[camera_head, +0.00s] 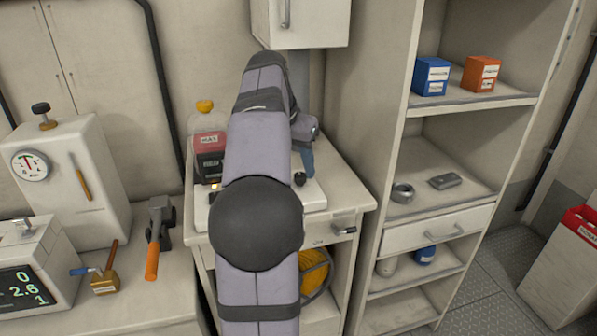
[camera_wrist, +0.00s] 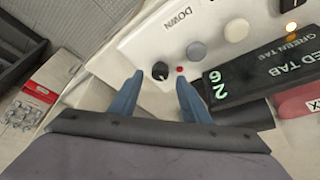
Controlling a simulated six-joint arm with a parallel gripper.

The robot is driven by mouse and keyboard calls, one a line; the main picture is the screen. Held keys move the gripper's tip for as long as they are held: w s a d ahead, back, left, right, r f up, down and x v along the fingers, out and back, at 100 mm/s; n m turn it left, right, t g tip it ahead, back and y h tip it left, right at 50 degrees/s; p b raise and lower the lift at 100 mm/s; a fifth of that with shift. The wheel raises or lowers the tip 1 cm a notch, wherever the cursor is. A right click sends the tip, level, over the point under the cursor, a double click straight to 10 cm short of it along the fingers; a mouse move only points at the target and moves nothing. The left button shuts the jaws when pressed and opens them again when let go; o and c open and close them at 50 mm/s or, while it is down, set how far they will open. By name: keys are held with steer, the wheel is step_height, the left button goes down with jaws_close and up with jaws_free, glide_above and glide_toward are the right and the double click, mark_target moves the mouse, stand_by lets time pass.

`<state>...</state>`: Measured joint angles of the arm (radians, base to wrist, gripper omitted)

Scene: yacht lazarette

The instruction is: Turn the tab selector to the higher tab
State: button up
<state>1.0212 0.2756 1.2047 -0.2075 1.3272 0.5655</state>
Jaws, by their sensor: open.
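A small black round knob (camera_wrist: 160,71), which looks like the tab selector, sits on a white panel (camera_wrist: 140,45) in the wrist view, with a red dot just right of it. My gripper (camera_wrist: 160,78) is open, its two blue fingertips on either side of the knob; I cannot tell whether they touch it. A black display block (camera_wrist: 255,80) to the right shows green digits and the words "GREEN TAB" and a partly cut "ED TAB". In the head view my gripper (camera_head: 307,162) reaches down close above the knob (camera_head: 299,179); my arm hides much of the panel.
A grey button (camera_wrist: 197,50), a cream button (camera_wrist: 237,31) and a lit orange lamp (camera_wrist: 291,27) line the panel. An orange-handled tool (camera_head: 152,255) lies left; shelves (camera_head: 425,190) stand right.

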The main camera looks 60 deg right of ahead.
steer(key=shift+x, duration=1.4)
steer(key=c, duration=1)
steer(key=shift+c, duration=0.2)
steer(key=shift+s+n, duration=0.1)
steer(key=shift+n, duration=0.2)
steer(key=n+p, duration=0.1)
steer(key=n, duration=0.1)
steer(key=n+t+p, duration=0.1)
steer(key=shift+s+d+r+n+t, duration=0.1)
steer(key=shift+r+n+t, duration=0.05)
steer(key=shift+n+t, duration=0.2)
steer(key=shift+s+n+t+y+p, duration=0.1)
steer(key=shift+n+t+y+p, duration=0.25)
steer(key=shift+n, duration=0.55)
steer(key=shift+n+t+y+p, duration=0.1)
steer(key=shift+n+t+p, duration=0.1)
steer(key=shift+n+p, duration=0.5)
steer(key=shift+n, duration=0.35)
